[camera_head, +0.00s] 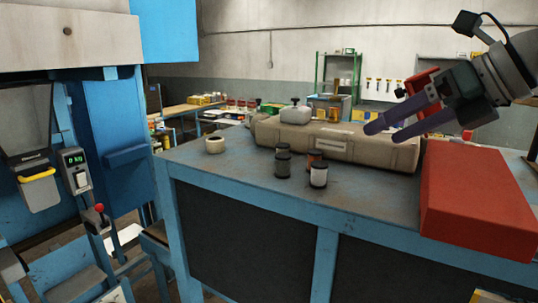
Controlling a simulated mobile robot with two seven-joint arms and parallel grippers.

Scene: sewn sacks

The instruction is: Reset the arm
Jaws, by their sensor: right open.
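My right gripper (383,128) comes in from the upper right, its purple fingers pointing left. It is open and holds nothing that I can see. The fingers overlap in the picture a long beige sewn sack (345,146) lying on the workbench; I cannot tell whether they touch it or hang above it. My left gripper is not in view.
A blue machine (108,150) stands at left. The bench's front left is clear.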

